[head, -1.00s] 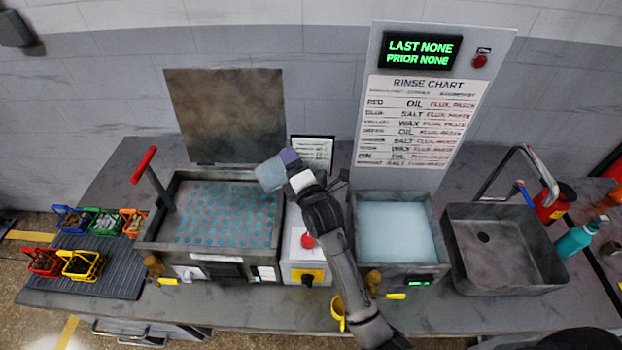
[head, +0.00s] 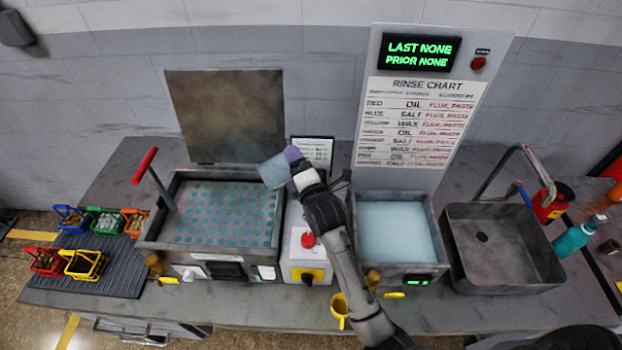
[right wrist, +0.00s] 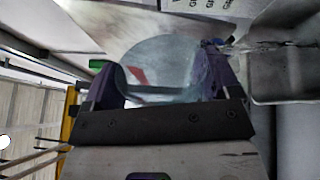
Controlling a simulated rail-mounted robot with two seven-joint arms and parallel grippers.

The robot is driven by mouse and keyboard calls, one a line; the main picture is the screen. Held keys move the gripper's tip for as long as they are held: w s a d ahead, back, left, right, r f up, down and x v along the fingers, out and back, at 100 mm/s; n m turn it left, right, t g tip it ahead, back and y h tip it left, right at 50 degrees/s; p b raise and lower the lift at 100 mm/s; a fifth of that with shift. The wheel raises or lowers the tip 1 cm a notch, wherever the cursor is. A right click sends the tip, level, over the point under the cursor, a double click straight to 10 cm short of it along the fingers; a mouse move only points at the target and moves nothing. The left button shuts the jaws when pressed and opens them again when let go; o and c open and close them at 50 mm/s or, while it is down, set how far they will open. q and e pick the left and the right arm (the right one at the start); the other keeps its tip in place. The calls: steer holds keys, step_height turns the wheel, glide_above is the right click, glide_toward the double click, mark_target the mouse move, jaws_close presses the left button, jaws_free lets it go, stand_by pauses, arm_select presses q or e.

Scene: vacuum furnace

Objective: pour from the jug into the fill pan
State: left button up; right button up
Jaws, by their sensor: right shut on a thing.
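My right gripper (head: 293,162) is shut on the jug (head: 273,172), a pale, bluish, see-through vessel. The jug is held up, tilted, in front of the rear right corner of the left basin (head: 225,255). The right wrist view also shows the jug (right wrist: 160,60) between the purple fingers (right wrist: 160,90). Its contents cannot be made out. The left basin has a blue-dotted surface and a raised lid (head: 225,115). A second basin (head: 397,262) with pale blue contents stands to the right. Neither basin is labelled as the fill pan. My left gripper is not in view.
A control box (head: 307,240) with a red button stands between the basins. A sink (head: 500,240) with a tap is on the right. Several coloured baskets (head: 85,262) sit at the left. A yellow cup (head: 339,310) is at the bench's front edge.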

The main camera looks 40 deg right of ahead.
mark_target(282, 170)
steer(key=n, duration=0.1)
steer(key=a+p, duration=0.1)
steer(key=n+p, duration=0.1)
steer(key=shift+w+a+r+n, duration=0.25)
steer(key=shift+a+r+n, duration=0.05)
steer(key=shift+f, duration=0.2)
steer(key=shift+n, duration=0.4)
steer(key=shift+a+r+n+p, duration=0.2)
steer(key=shift+n+p, duration=0.4)
steer(key=shift+p, duration=0.45)
steer(key=shift+n+y+p, duration=0.3)
steer(key=shift+n+p, duration=0.4)
steer(key=shift+n, duration=0.2)
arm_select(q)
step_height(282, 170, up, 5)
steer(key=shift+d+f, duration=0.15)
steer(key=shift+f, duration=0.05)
arm_select(e)
steer(key=shift+a+f, duration=0.1)
steer(key=shift+f, duration=0.05)
